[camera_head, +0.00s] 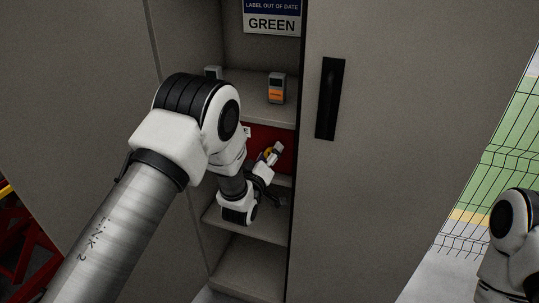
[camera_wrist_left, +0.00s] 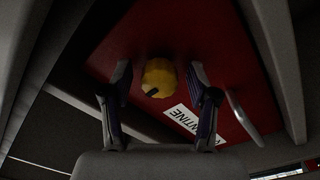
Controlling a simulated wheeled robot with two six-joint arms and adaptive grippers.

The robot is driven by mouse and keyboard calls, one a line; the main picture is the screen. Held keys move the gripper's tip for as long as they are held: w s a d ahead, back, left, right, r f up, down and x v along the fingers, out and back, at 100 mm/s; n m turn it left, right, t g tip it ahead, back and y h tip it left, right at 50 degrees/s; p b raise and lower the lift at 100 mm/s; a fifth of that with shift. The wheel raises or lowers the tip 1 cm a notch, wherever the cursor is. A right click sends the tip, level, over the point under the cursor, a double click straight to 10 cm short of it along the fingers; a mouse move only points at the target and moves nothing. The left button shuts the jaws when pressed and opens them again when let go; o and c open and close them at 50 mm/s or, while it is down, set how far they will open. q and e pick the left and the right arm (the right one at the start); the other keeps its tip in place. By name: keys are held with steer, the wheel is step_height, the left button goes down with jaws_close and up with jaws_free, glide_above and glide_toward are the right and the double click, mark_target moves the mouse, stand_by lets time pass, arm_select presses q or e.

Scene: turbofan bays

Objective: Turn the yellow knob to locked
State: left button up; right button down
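The yellow knob (camera_wrist_left: 159,75) sits on a red panel (camera_wrist_left: 228,65) in the left wrist view. A small dark mark shows on its lower left edge. My left gripper (camera_wrist_left: 160,72) is open, with one finger on each side of the knob; gaps show between fingers and knob. In the head view my left gripper (camera_head: 265,166) is inside the cabinet at the red panel (camera_head: 286,139), and only a bit of yellow shows there. My right gripper is out of view; only part of the right arm shows at the right edge.
A grey and orange device (camera_head: 277,88) stands on the shelf above. A cabinet door with a black handle (camera_head: 330,98) is to the right.

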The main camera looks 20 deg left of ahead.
arm_select(q)
steer(key=shift+s, duration=0.1)
steer(key=s, duration=1.1)
steer(key=shift+s+a+f, duration=0.2)
steer(key=shift+s+f, duration=0.05)
steer(key=shift+s, duration=0.15)
steer(key=s+a+f+m+g+y+p, duration=0.1)
steer(key=s+a+f+g+p, duration=0.1)
steer(key=s+f+g, duration=0.55)
steer(key=s+a+f+m+g+p, duration=0.1)
steer(key=s+a+f+g+p, duration=0.2)
steer(key=s+f, duration=0.8)
steer(key=s+f+m+g, duration=0.2)
steer(key=s+m+g, duration=0.1)
steer(key=s, duration=0.4)
steer(key=s+d+f+m+g, duration=0.1)
steer(key=s+f+m+g, duration=0.2)
steer(key=s+g, duration=0.2)
steer(key=s, duration=0.3)
steer(key=shift+s+h, duration=0.15)
steer(key=shift+h, duration=0.15)
